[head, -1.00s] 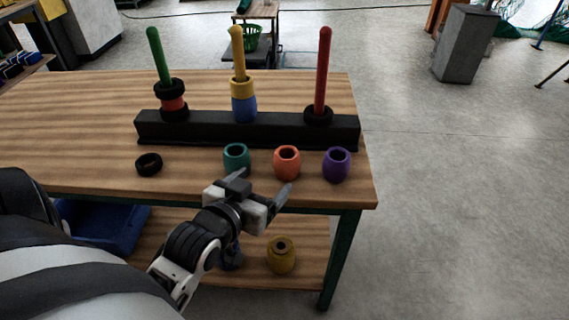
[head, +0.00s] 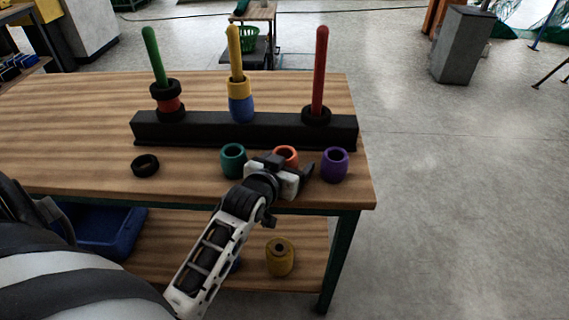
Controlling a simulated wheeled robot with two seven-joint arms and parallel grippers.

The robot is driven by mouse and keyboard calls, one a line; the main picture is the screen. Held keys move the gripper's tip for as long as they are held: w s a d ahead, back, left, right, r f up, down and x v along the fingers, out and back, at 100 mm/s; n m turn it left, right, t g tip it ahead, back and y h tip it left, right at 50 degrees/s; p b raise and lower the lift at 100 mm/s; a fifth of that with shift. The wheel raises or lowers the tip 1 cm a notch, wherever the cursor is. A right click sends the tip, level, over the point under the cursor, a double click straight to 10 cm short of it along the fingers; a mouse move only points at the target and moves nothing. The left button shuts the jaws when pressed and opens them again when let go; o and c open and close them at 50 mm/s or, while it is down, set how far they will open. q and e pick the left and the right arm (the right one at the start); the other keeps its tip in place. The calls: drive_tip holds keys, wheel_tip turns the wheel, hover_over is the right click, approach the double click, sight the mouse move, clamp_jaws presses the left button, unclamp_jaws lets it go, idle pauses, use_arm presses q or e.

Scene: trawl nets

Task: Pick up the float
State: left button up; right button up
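Three barrel-shaped floats stand in a row near the table's front edge: a teal float (head: 233,161), an orange float (head: 288,153) and a purple float (head: 334,165). My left gripper (head: 287,167) is over the front of the orange float, with its fingers spread to either side of it. The gripper hides most of the orange float, so I cannot tell whether the fingers touch it. The right finger is close to the purple float. My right gripper is not in view.
A black rack (head: 190,130) with green, yellow and red pegs stands behind the floats, holding rings and floats. A black ring (head: 145,165) lies at left. A yellow float (head: 280,256) and a blue bin (head: 105,235) are on the lower shelf.

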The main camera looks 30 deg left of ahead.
use_arm(q)
drive_tip(key=c, duration=1.1)
drive_tip(key=shift+o, duration=0.2)
